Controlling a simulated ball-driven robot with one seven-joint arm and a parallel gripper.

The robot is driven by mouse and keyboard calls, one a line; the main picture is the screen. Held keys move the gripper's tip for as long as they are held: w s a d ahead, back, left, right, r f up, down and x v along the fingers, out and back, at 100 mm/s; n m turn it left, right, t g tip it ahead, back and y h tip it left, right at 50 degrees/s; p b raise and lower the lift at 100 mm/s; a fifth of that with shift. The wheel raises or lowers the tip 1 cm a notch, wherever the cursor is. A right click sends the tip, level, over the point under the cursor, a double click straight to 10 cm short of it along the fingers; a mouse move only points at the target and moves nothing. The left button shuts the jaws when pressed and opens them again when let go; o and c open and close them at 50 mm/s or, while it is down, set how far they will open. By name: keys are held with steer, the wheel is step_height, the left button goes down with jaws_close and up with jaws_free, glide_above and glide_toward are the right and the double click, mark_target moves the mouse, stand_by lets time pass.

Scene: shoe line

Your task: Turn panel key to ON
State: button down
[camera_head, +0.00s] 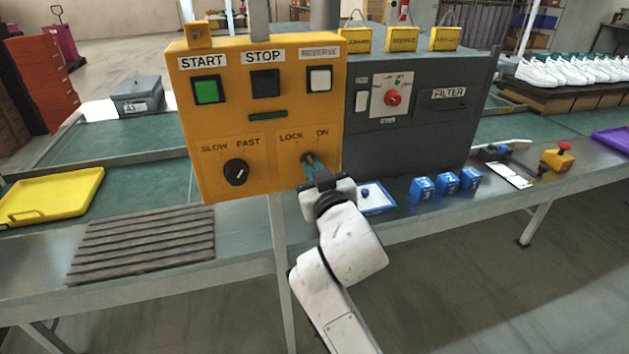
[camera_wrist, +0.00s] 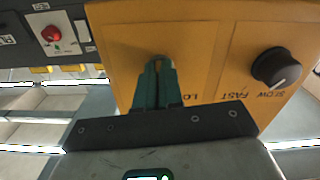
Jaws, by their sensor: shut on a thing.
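The yellow control panel (camera_head: 225,120) carries a key switch at its lower right, under the words LOCK and ON. My gripper (camera_head: 312,165) reaches up to this switch from below and in front. In the wrist view its two green fingers (camera_wrist: 158,85) are close together against the panel face (camera_wrist: 205,55). They are shut on the panel key, which they hide almost wholly, so its angle cannot be told. The ON label (camera_head: 322,132) shows just above right of the fingers in the head view.
The black SLOW/FAST knob (camera_head: 236,172) sits left of the key. Green START (camera_head: 206,90), black STOP (camera_head: 265,83) and white REVERSE (camera_head: 319,79) buttons are above. A grey cabinet (camera_head: 425,130) adjoins on the right. Blue blocks (camera_head: 446,182) and a ribbed mat (camera_head: 145,245) lie on the bench.

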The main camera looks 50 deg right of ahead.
steer(key=shift+w+a+m+b, duration=0.1)
steer(key=shift+a+m+b, duration=0.05)
steer(key=shift+m+b, duration=3.4)
steer(key=shift+m+p, duration=0.6)
steer(key=shift+m, duration=0.25)
steer(key=c, duration=1.3)
jaws_free()
steer(key=v, duration=1.1)
steer(key=shift+w+p, duration=0.1)
steer(key=shift+p, duration=0.25)
